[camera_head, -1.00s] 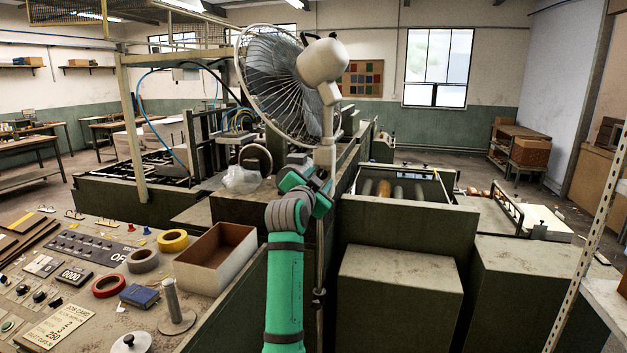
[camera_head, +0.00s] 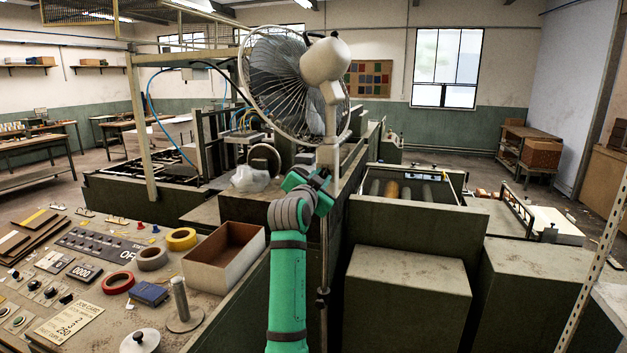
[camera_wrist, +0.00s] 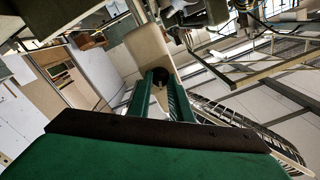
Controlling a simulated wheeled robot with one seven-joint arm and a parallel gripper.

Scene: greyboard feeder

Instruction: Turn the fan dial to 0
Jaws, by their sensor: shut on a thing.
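The fan (camera_head: 325,62) stands upright in the head view, with a wire cage, pale motor housing and a pale column. Its dial cannot be made out there. In the wrist view a black round dial (camera_wrist: 159,76) sits on the face of the beige fan body (camera_wrist: 143,48). My gripper (camera_wrist: 161,84) has its two green fingers on either side of the dial, shut on it. In the head view my gripper (camera_head: 322,178) is at the fan's column, its fingertips partly hidden. The dial's markings and setting cannot be read.
A control panel (camera_head: 95,262) with tape rolls, knobs and an open box (camera_head: 224,258) is at the left. Dark machine housings (camera_head: 410,285) stand at the right. A perforated post (camera_head: 598,270) rises at the far right. A plastic bag (camera_head: 250,178) lies behind my arm.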

